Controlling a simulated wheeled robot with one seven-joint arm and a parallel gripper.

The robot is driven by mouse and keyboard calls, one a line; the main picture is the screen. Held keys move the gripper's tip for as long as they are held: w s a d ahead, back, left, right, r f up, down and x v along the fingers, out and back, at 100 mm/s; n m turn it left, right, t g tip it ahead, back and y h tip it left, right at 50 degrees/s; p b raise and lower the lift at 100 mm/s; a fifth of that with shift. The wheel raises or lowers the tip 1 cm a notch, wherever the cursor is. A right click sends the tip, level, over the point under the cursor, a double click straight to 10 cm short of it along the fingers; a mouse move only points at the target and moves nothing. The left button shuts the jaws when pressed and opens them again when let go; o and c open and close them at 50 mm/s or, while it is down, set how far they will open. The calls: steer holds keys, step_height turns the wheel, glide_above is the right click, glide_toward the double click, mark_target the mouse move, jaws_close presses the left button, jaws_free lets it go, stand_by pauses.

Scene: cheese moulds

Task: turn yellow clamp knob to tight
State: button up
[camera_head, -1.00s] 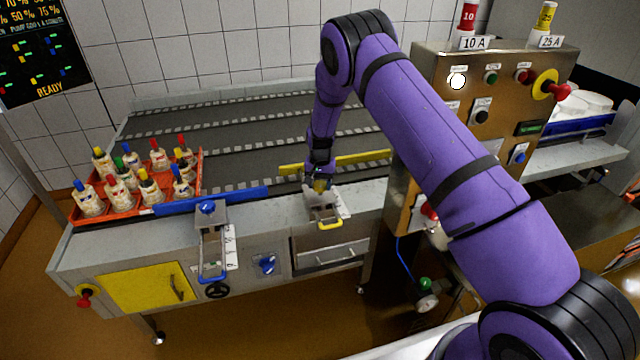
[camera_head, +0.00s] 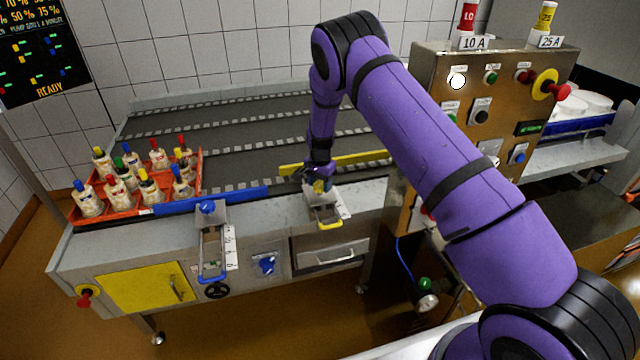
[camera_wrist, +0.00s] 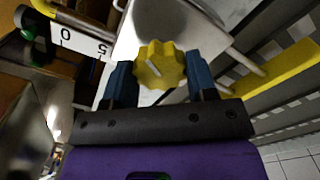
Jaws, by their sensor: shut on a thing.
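The yellow clamp knob (camera_wrist: 158,66) is a lobed knob with a pale pointer line, seen close up in the wrist view. In the head view the knob (camera_head: 319,186) is small and partly covered by my gripper. My gripper (camera_wrist: 162,80) has its two blue fingers on either side of the knob, shut on it. In the head view my gripper (camera_head: 318,180) reaches down over the yellow-handled clamp slide (camera_head: 326,212) at the table's front edge. The pointer line slants in the wrist view; I cannot tell which mark it faces.
A yellow rail (camera_head: 360,159) runs behind the knob. A blue-knobbed clamp (camera_head: 207,209) and blue rail (camera_head: 225,198) lie to the left. An orange crate (camera_head: 120,215) of bottles stands farther left. A steel control cabinet (camera_head: 435,75) stands to the right.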

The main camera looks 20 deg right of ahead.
mark_target(320, 184)
steer(key=o, duration=0.9)
steer(key=shift+r, duration=0.1)
step_height(320, 184, up, 11)
steer(key=shift+f, duration=0.2)
